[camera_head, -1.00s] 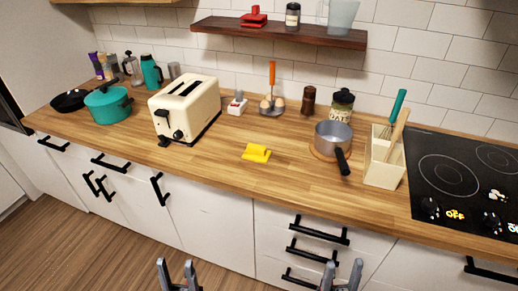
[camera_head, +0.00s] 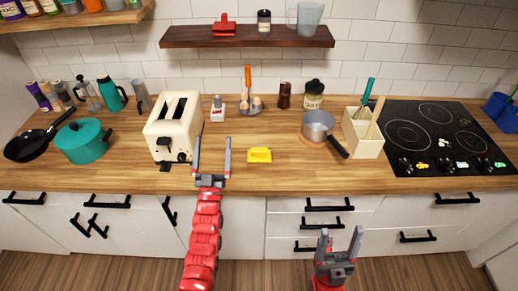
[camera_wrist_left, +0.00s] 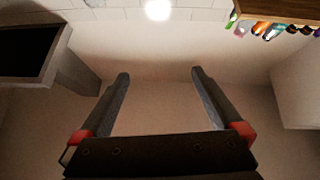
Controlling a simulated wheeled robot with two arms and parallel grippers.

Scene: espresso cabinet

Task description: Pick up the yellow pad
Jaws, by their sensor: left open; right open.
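The yellow pad (camera_head: 259,155) lies on the wooden counter, right of the toaster and left of the saucepan. My left gripper (camera_head: 212,158) is open and empty, to the left of the pad and apart from it, its fingers pointing toward the back wall in the head view. In the left wrist view its two fingers (camera_wrist_left: 158,90) are spread with nothing between them, and the pad is not in that view. My right gripper (camera_head: 341,246) is open and empty, low in front of the drawers.
The cream toaster (camera_head: 165,140) stands just left of my left gripper. A saucepan (camera_head: 318,125) with its handle forward and a cream utensil holder (camera_head: 360,138) stand to the right. The wooden counter (camera_head: 265,182) is bare around the pad. A wooden shelf (camera_head: 247,42) hangs above.

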